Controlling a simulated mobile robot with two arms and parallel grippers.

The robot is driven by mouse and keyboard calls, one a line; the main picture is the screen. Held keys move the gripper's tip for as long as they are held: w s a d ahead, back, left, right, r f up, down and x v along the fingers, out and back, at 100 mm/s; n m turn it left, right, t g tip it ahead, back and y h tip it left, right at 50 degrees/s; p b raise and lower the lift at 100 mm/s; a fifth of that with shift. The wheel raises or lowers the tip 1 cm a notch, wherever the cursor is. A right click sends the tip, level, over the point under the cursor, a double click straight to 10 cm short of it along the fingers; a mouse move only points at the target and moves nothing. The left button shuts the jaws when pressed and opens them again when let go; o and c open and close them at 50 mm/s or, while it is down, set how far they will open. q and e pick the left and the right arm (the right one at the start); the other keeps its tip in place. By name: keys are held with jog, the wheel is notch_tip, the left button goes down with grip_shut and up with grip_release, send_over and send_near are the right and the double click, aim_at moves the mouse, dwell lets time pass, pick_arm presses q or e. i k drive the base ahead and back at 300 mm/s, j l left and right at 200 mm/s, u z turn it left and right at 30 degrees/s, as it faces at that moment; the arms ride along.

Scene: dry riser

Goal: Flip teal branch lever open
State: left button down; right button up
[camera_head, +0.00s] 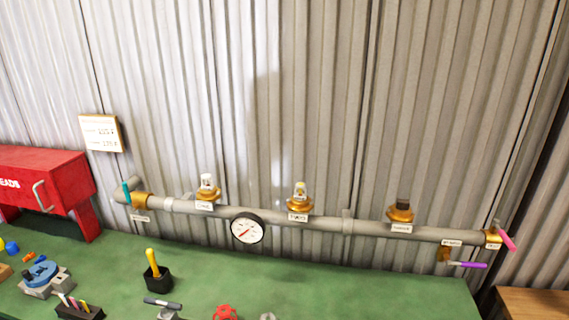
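A grey pipe (330,222) runs along the corrugated wall above the green bench. A teal lever (127,192) stands roughly upright at the pipe's left end, beside a brass fitting (140,200). A small label (139,217) hangs below it, too small to read. A pink lever (506,237) is at the pipe's right end, and a purple lever (470,265) lies roughly level below it. Neither of my grippers shows in the head view.
A red box (45,180) with a handle stands left of the teal lever. A gauge (247,228) and three brass outlets are on the pipe. The green bench (330,285) holds a black cup (158,278) with a yellow-handled tool, a blue-topped device (43,275) and a red part (224,312).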

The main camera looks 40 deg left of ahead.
aim_at(126, 187)
jog(key=u, duration=1.3)
